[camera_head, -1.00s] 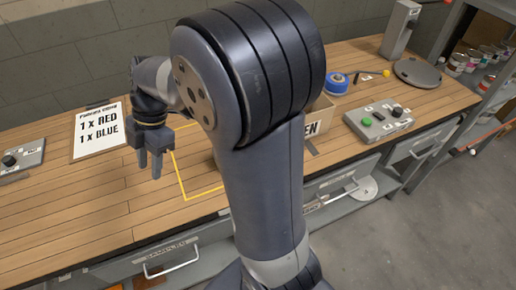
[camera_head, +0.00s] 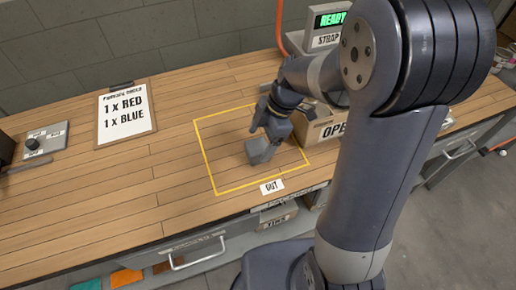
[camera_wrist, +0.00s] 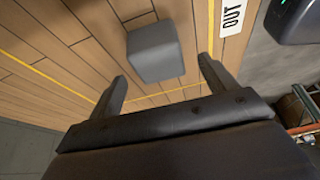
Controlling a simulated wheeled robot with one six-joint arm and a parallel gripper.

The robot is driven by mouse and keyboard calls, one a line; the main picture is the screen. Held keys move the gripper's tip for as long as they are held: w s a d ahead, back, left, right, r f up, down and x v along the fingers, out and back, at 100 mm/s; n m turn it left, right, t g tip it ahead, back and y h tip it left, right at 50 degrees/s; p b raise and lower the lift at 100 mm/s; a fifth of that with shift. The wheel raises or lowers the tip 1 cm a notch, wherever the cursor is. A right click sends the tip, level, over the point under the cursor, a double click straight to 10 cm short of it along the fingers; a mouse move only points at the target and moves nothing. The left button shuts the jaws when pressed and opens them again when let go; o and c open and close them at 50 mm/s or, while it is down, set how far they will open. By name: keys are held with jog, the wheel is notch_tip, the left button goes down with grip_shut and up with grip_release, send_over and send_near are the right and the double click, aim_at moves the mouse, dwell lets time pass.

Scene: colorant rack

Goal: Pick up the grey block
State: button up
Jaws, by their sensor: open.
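The grey block (camera_wrist: 155,52) rests on the wooden bench in the wrist view, ahead of the fingertips and between their lines. It also shows in the head view (camera_head: 258,151), inside the yellow outlined square (camera_head: 210,165). My gripper (camera_wrist: 160,80) is open and empty, with its two dark fingers apart. In the head view my gripper (camera_head: 275,132) is close by the block, at its upper right. Its fingers are hard to make out there, and I cannot tell the exact gap to the block.
An OUT label (camera_head: 272,186) lies at the square's near edge. An open cardboard box (camera_head: 325,127) stands right of the square, partly behind my arm. A clipboard (camera_head: 125,115) reading 1 x RED, 1 x BLUE and a control box (camera_head: 38,143) are left. The bench between is clear.

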aim_at(254, 148)
jog(key=shift+x, duration=1.3)
jog(key=shift+c, duration=0.6)
jog(key=c, duration=0.9)
